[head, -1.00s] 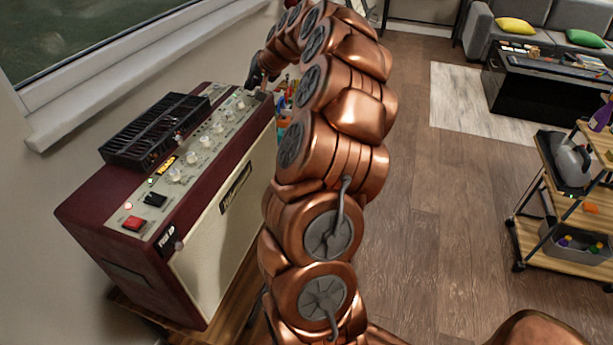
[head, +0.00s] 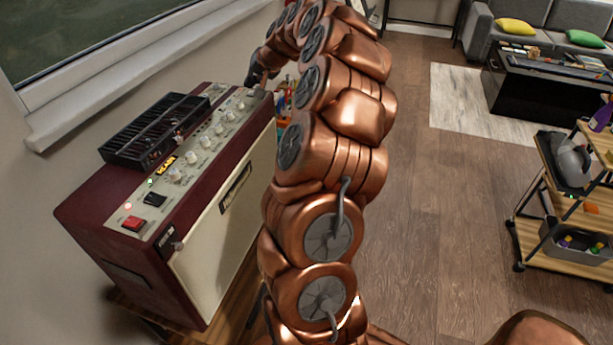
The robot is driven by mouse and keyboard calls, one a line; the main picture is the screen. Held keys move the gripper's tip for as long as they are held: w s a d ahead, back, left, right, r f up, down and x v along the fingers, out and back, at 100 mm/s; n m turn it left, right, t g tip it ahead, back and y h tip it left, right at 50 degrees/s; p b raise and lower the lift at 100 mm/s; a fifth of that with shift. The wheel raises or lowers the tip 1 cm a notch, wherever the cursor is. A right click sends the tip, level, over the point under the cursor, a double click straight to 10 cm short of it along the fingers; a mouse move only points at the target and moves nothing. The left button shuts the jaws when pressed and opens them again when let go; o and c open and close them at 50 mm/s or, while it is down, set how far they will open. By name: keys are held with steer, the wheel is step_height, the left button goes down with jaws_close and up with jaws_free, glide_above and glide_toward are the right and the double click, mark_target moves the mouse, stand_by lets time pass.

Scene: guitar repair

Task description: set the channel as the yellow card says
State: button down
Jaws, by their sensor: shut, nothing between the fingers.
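The amplifier (head: 75,210), dark red with a cream front (head: 215,245), stands at the left by the window. Its sloping control panel (head: 139,212) carries a row of pale knobs (head: 192,157), a red switch (head: 133,223) and a black switch (head: 155,199). A small yellow lit label (head: 166,164) on the panel seems to read "READY". I cannot make out a yellow card with a channel on it. My gripper (head: 251,82) is shut and empty at the panel's far end, by the last knobs; whether it touches one cannot be told.
A black slatted tray-like unit (head: 130,150) lies on the amplifier's top, beside the panel. Small colourful items (head: 284,105) stand behind my arm. A wooden cart (head: 540,255) is at the right, with open floor between.

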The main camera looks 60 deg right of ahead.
mark_target(252, 92)
steer(key=shift+r, duration=0.1)
steer(key=shift+r+p, duration=0.75)
steer(key=shift+r, duration=2.2)
